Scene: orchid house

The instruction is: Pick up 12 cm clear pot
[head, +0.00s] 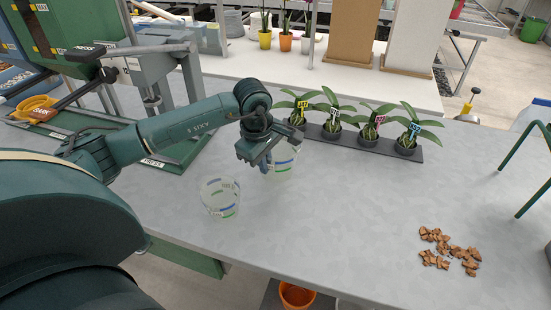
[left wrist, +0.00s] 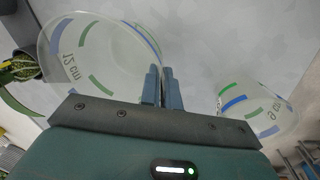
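The 12 cm clear pot (head: 288,163) stands upright behind and to the right of my left gripper (head: 262,163), which partly covers it. In the left wrist view the 12 cm pot (left wrist: 100,62) is at the left, with its label readable and blue and green marks. The left fingers (left wrist: 162,88) are close together, with the edge of this pot's wall between them. I cannot tell whether its base touches the bench. A second clear pot, marked 9 cm (head: 220,198), stands nearer the front; it also shows in the left wrist view (left wrist: 258,106). My right gripper is out of view.
A dark tray (head: 340,140) with several small potted orchids lies behind the pots on the grey bench (head: 345,220). Bark pieces (head: 448,250) lie at the right. A green press (head: 150,163) stands at the left. The bench middle is clear.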

